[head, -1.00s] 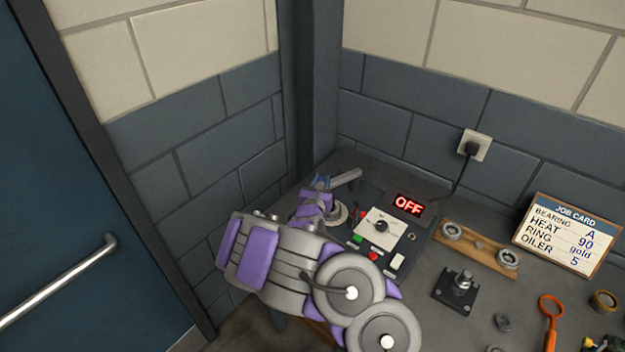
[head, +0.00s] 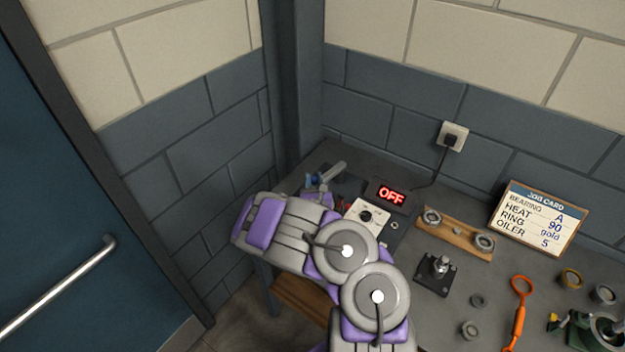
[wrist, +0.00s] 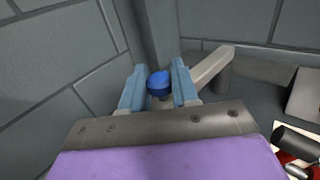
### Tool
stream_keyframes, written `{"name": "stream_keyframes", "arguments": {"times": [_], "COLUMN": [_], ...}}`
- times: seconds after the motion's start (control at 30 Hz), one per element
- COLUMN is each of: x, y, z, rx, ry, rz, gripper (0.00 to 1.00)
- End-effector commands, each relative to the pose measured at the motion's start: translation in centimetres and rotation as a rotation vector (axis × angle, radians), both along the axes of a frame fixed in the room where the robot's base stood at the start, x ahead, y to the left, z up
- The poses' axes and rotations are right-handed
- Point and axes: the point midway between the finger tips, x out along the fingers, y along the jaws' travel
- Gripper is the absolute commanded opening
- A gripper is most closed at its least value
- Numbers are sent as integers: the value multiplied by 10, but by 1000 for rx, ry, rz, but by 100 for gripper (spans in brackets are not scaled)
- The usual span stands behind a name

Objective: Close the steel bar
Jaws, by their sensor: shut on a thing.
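The steel bar (head: 333,172) is a pale grey bar at the back left corner of the bench, slanting up to the right. In the wrist view (wrist: 214,68) it runs from beside the right finger to a dark grey post at its far end. My gripper (head: 316,181) is at the bar's near left end. In the wrist view its two light blue fingers (wrist: 158,88) are on either side of a round blue knob (wrist: 158,82) and shut on it. Whether the knob joins the bar is hidden behind the fingers.
A heater box with a red OFF display (head: 391,195) and a white dial panel (head: 366,214) stands right of my gripper, partly behind my arm. Walls close the corner.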

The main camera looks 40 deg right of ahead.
Motion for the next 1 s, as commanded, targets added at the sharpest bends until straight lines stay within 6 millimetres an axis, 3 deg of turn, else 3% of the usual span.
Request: {"name": "stream_keyframes", "arguments": {"times": [0.13, 0.17, 0.4, 0.73, 1.0], "x": [-1, -1, 0, -2, -26], "y": [-3, -3, -2, 2, 20], "z": [4, 4, 2, 0, 0], "rx": [-5, -5, -4, -1, -3], "ry": [-7, -7, -4, 1, 7], "rz": [-7, -7, -5, -3, 1], "gripper": [0, 31, 53, 53, 53]}}
